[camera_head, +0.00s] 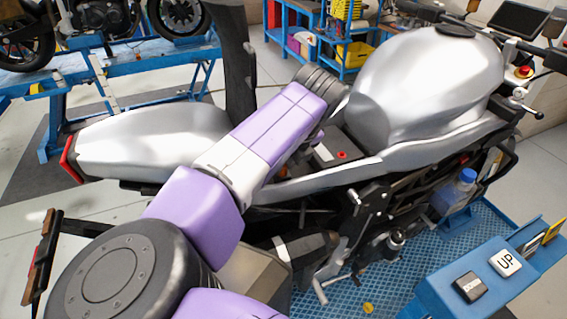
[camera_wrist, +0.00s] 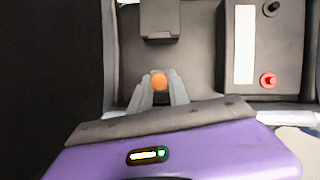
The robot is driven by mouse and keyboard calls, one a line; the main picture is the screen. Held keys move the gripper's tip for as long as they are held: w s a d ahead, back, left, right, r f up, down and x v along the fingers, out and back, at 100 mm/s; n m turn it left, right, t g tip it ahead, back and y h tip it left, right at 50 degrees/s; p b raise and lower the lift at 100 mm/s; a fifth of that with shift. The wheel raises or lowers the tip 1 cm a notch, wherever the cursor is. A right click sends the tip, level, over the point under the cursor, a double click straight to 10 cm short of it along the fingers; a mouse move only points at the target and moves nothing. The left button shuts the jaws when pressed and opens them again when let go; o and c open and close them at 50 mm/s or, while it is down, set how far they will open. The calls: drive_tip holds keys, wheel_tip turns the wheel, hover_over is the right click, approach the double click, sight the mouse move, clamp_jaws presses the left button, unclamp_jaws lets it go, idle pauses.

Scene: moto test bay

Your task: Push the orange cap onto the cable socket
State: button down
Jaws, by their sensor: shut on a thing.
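The orange cap (camera_wrist: 159,81) is small and round and sits between the fingertips of my gripper (camera_wrist: 160,87) in the wrist view. The two grey fingers are shut on it. Beyond the cap in that view is a dark grey block (camera_wrist: 160,22) with a ledge at its lower edge, a small gap apart from the cap in the picture. I cannot tell whether this block is the cable socket, and no socket opening shows. In the head view my arm hides the gripper and cap.
A dark battery (camera_wrist: 268,45) with a white label, a red terminal (camera_wrist: 268,80) and a black terminal (camera_wrist: 271,8) is at right. The motorcycle's silver tank (camera_head: 425,85) and tail (camera_head: 140,145) flank the open bay. A blue UP/DOWN button box (camera_head: 485,275) stands front right.

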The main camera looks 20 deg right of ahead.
drive_tip(key=shift+r, duration=0.8)
drive_tip(key=shift+f+m+h, duration=0.1)
drive_tip(key=shift+m+h, duration=0.3)
drive_tip(key=shift+m, duration=0.7)
drive_tip(key=shift+f, duration=0.75)
idle(1.8)
drive_tip(key=shift+r, duration=0.45)
drive_tip(key=shift+r, duration=0.35)
idle(0.3)
